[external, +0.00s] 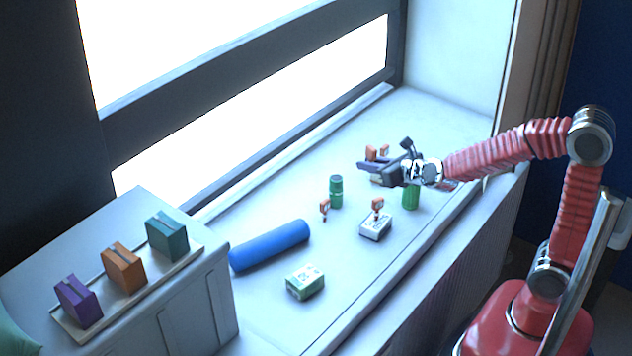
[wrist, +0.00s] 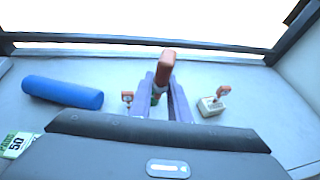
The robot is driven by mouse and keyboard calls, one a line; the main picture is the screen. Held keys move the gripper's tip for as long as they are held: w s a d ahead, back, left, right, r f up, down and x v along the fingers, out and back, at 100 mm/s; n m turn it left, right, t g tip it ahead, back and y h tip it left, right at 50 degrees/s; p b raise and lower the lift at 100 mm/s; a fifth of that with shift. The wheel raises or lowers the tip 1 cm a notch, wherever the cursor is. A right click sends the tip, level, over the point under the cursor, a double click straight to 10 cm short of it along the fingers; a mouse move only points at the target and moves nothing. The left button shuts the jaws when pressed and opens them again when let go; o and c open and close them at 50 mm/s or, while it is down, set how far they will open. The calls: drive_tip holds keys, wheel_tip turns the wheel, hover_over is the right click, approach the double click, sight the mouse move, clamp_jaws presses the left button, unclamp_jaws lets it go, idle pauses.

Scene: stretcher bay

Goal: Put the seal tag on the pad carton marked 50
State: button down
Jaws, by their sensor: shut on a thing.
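My gripper (external: 367,166) is shut on an orange-red seal tag (external: 371,152), held above the sill. The tag also shows upright between the fingertips in the wrist view (wrist: 165,62). The pad carton marked 50 (wrist: 15,145) is green and white and partly cut off at the left of the wrist view. In the external view it appears to be the green-and-white carton (external: 305,282) on the near part of the sill. My gripper is well behind and right of it there, apart from it. The carton's top looks bare of any orange tag.
A blue roll (external: 270,246) lies left of the carton. A white carton (external: 375,229) has an orange tag on it. Another orange tag (external: 324,207) stands near a green bottle (external: 335,192). A green cylinder (external: 411,197) stands below my wrist. A tagged carton (wrist: 212,106) is right.

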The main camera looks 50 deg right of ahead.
drive_tip(key=w+a+n+y, duration=0.1)
drive_tip(key=a+n+y, duration=0.1)
drive_tip(key=a, duration=1.1)
drive_tip(key=n+y, duration=0.2)
drive_tip(key=y, duration=0.1)
hover_over(312, 269)
wheel_tip(312, 269, down, 5)
drive_tip(key=shift+f, duration=0.1)
drive_tip(key=shift+f, duration=2.9)
drive_tip(key=shift+f, duration=0.1)
drive_tip(key=shift+f, duration=2)
